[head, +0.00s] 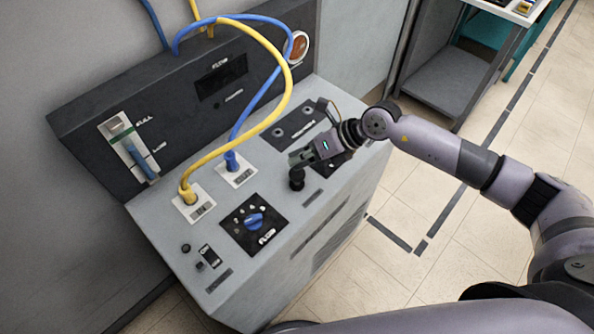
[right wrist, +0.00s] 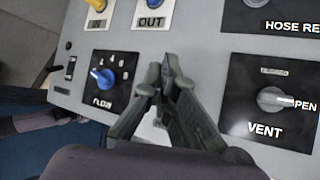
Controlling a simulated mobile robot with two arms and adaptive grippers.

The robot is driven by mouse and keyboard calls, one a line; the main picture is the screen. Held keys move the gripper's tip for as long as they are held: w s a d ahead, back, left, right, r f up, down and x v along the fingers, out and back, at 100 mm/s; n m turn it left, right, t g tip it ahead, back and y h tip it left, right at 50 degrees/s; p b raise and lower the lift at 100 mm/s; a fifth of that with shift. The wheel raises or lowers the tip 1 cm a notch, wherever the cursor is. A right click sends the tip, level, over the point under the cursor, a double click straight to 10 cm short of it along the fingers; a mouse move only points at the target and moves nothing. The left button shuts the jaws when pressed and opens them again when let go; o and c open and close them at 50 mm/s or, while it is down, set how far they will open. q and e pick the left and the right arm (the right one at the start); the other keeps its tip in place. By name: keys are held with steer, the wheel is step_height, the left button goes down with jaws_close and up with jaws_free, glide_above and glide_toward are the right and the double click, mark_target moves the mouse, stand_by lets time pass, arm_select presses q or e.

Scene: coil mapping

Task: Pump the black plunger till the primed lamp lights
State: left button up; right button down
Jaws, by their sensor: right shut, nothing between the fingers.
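The black plunger (head: 297,180) stands upright on the front right part of the grey machine's sloping top in the head view. My right gripper (head: 296,158) is just above and behind it, fingers shut and empty. I cannot tell whether they touch the knob. In the right wrist view the shut fingers (right wrist: 163,78) point over the panel, and the plunger is not clearly seen, likely hidden by them. A small dark spot with an unreadable label (head: 234,97) sits under the FLOW display; I cannot tell whether it is the primed lamp. I see no lit lamp there. My left gripper is out of view.
The blue flow knob (head: 254,220) is left of the plunger. Yellow (head: 188,195) and blue (head: 232,160) hoses plug into the IN and OUT ports and arch over the panel. The VENT knob (right wrist: 275,98) lies right of the fingers. A level gauge (head: 130,145) is at left.

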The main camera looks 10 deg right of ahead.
steer(key=shift+f, duration=0.3)
steer(key=shift+f+b, duration=1.2)
steer(key=shift+f, duration=0.4)
stand_by(1.2)
steer(key=shift+r, duration=0.15)
steer(key=shift+r+p, duration=1.5)
steer(key=shift+r, duration=0.4)
step_height(320, 180, up, 5)
steer(key=p, duration=0.4)
steer(key=shift+r, duration=0.1)
